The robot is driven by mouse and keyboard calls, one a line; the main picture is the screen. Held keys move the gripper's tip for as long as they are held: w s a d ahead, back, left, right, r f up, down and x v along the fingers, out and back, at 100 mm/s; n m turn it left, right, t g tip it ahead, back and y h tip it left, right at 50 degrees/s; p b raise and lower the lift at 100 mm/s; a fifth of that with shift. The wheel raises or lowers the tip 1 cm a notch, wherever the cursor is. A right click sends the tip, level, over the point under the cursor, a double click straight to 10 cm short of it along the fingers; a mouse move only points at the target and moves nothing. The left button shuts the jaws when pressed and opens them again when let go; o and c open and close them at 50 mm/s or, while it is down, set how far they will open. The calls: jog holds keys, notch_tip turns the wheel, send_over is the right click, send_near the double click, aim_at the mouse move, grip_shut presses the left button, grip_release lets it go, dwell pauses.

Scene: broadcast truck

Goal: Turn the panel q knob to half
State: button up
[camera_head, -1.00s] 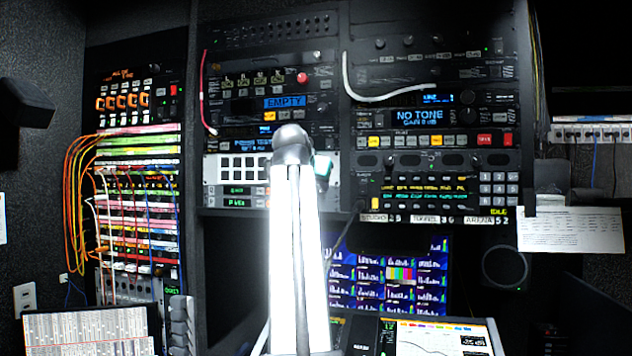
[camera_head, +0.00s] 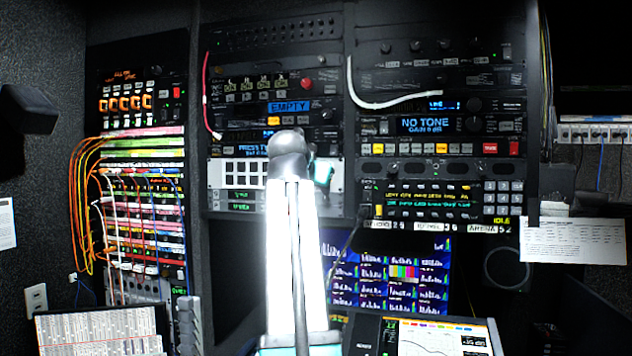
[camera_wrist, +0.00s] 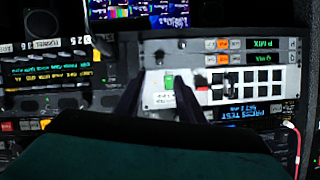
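The pale rack panel (camera_head: 216,174), with a grid of black square buttons and two green displays, sits at the centre of the head view. My arm covers its right part. In the wrist view this panel (camera_wrist: 290,85) appears upside down. A small dark round knob (camera_wrist: 159,56) shows on its grey strip, but I cannot read a label that marks it as q. A green switch (camera_wrist: 168,81) sits on a white plate nearby. My gripper (camera_wrist: 158,77) is open, its two dark fingers apart around the switch area. I cannot tell whether they touch anything.
Rack units with displays and buttons surround the panel, including the NO TONE unit (camera_head: 425,125). A white cable (camera_head: 385,104) and a red cable (camera_head: 207,95) hang in front. Orange patch cables (camera_head: 82,190) bulge out at left. Monitors (camera_head: 390,272) and a console (camera_head: 430,335) lie below.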

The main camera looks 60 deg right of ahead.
jog(key=shift+p+v, duration=0.7)
jog(key=shift+v, duration=0.05)
dwell(0.3)
